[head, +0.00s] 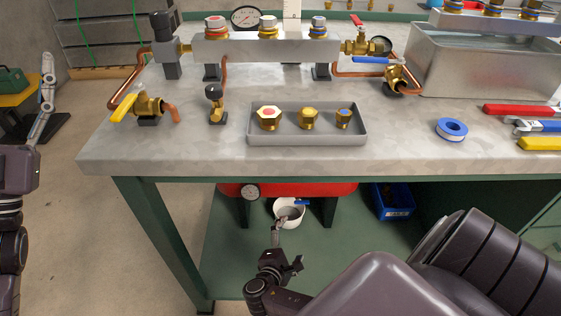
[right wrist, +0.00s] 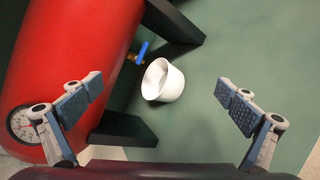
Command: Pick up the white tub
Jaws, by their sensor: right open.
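The white tub (head: 289,213) stands on the green lower shelf under the workbench, beside the red tank. It is round and open at the top; it also shows near the middle of the right wrist view (right wrist: 164,83). My right gripper (head: 286,248) is open and empty. In the right wrist view its spread fingers frame the tub from either side, with the tub farther off and apart from them. Part of my left gripper (head: 44,105) shows at the left edge of the head view, away from the tub; its jaw state is unclear.
The red tank (right wrist: 75,65) has a gauge, dark feet and a small blue-handled valve (right wrist: 141,53) close to the tub. A blue bin (head: 394,203) stands to the right on the shelf. The workbench top (head: 200,155) overhangs this space.

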